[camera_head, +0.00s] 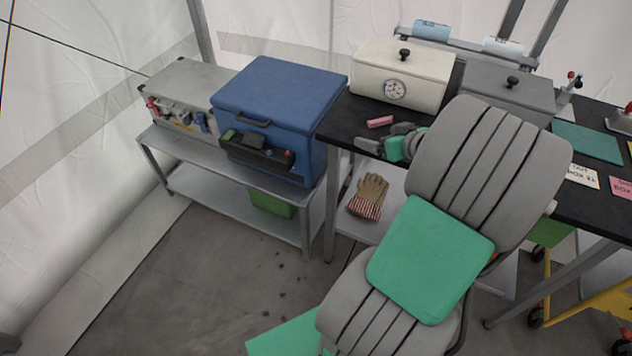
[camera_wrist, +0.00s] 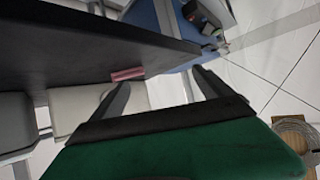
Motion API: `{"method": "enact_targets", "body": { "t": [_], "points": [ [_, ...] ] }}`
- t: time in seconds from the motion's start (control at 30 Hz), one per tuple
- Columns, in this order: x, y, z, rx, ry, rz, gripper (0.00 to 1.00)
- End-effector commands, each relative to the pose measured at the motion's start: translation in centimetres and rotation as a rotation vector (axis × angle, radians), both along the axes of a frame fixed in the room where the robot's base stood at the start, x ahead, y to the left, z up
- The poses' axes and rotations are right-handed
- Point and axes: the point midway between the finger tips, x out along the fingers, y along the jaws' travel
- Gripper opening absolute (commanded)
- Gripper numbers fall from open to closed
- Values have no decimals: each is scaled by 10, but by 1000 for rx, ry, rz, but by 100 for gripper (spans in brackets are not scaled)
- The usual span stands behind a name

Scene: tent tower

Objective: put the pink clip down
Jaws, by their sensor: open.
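The pink clip (camera_head: 380,122) lies on the black table top (camera_head: 345,112) near its left end, in front of the cream box. It also shows in the wrist view (camera_wrist: 127,74), on the dark table near its edge. My gripper (camera_head: 366,145) is at the table's front edge, a little nearer to me than the clip and apart from it. In the wrist view its two dark fingers (camera_wrist: 158,82) are spread wide with nothing between them.
A cream box (camera_head: 425,75) with a dial and a grey box (camera_head: 508,92) stand behind. A blue case (camera_head: 275,95) and a grey metal case (camera_head: 185,85) sit on the left bench. Gloves (camera_head: 369,196) lie on the shelf below. The floor at front left is clear.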

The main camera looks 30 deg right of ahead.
Motion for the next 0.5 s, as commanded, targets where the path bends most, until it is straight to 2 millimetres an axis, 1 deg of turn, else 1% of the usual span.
{"method": "enact_targets", "body": {
  "t": [0.03,0.07,0.1,0.13,0.17,0.2,0.23,0.27,0.3,0.37,0.4,0.5],
  "points": [
    [15,39,1,4,70,65,90],
    [19,62,-1,11,125,95,90],
    [21,93,-3,17,202,128,90],
    [21,115,-4,18,259,147,90],
    [18,138,-4,18,313,163,90],
    [11,166,-4,13,384,175,90],
    [4,185,-3,8,434,178,90],
    [-5,204,-2,2,482,179,90],
    [-18,227,1,-9,539,171,90],
    [-41,254,5,-20,612,149,90],
    [-56,267,8,-26,649,130,90],
    [-86,287,12,-31,711,81,90]
  ]
}}
